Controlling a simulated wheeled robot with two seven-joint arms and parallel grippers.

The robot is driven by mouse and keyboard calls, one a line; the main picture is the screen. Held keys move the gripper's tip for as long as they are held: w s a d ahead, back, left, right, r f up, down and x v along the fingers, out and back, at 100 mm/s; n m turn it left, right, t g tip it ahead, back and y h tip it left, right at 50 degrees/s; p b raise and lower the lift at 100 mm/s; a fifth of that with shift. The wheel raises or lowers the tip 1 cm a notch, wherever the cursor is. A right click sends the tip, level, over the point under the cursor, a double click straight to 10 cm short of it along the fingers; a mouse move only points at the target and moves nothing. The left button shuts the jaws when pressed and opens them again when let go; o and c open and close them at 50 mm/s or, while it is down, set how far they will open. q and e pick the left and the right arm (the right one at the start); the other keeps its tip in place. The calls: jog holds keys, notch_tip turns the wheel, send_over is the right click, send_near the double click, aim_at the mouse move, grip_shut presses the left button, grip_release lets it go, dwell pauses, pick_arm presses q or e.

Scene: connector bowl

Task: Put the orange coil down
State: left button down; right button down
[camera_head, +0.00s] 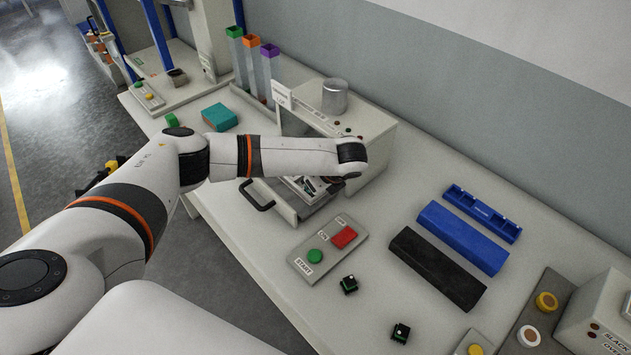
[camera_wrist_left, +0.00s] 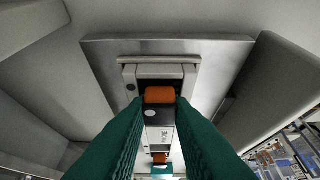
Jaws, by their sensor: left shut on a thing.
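My left gripper (camera_wrist_left: 159,101) has green fingers, seen in the left wrist view. Its fingertips are on either side of the orange coil (camera_wrist_left: 160,95) and shut on it. The coil is over a pale grey fixture (camera_wrist_left: 158,72) on a metal plate; I cannot tell whether it touches the fixture. A second small orange piece (camera_wrist_left: 160,158) shows lower between the fingers. In the head view my left arm reaches over the open drawer (camera_head: 287,207) of a grey tester box (camera_head: 372,130); the wrist hides the coil there. My right gripper is not in view.
A panel with a green and a red button (camera_head: 328,250) lies in front of the drawer. Blue (camera_head: 462,238) and black (camera_head: 437,268) blocks and two small dark connectors (camera_head: 349,284) lie to the right. A teal box (camera_head: 219,117) stands behind my arm. Drawer walls are close around the gripper.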

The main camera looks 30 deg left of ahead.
pick_arm(q)
jog(key=shift+f, duration=0.1)
jog(key=c, duration=1.3)
grip_release()
jog(key=shift+o, duration=0.2)
jog(key=shift+r, duration=0.2)
jog(key=b+v, duration=0.2)
jog(key=v, duration=1)
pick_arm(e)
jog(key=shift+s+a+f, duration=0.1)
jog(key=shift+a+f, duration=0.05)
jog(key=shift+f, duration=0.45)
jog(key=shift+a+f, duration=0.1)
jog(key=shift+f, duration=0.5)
pick_arm(q)
jog(key=shift+f, duration=0.1)
